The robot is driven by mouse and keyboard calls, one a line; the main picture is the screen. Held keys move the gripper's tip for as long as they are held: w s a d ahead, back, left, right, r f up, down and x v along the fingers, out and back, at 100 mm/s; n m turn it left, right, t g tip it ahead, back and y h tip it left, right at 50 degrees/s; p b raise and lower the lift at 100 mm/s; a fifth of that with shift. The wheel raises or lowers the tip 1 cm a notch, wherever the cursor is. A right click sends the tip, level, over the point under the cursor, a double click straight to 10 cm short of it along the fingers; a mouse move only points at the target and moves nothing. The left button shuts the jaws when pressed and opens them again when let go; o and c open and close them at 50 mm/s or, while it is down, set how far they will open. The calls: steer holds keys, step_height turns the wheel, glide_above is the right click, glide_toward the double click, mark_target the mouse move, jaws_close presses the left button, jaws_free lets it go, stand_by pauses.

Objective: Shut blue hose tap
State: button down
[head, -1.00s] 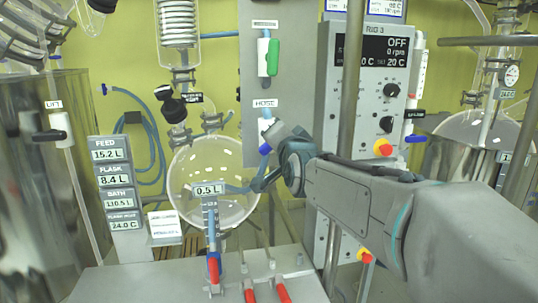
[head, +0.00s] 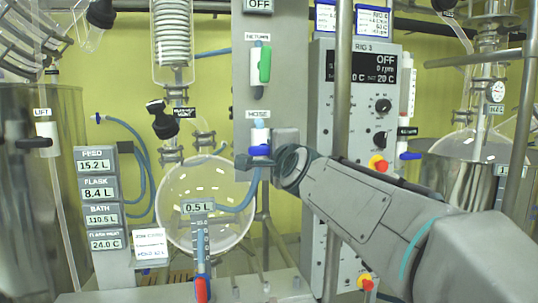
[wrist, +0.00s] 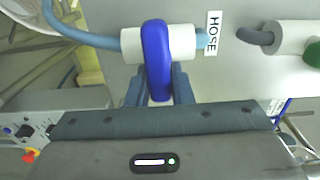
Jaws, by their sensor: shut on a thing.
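The hose tap has a white body (head: 259,136) under the HOSE label on a grey panel, with a blue handle (head: 260,151). In the wrist view the blue handle (wrist: 157,60) lies crosswise over the white body (wrist: 184,42), at about a right angle to the blue hose (wrist: 85,38). My gripper (wrist: 157,88) is shut on the handle, one finger on each side of its lower end. In the head view my gripper (head: 264,163) reaches the tap from the right and hides part of it.
Above is the RETURN tap with a green handle (head: 265,64). A round glass flask (head: 190,235) hangs at lower left, close to my gripper. A vertical metal post (head: 342,80) and the RIG 3 control box (head: 375,90) stand at right, by my arm.

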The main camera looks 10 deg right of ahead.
stand_by(0.4)
steer(key=c, duration=1.3)
jaws_free()
steer(key=shift+s, duration=0.1)
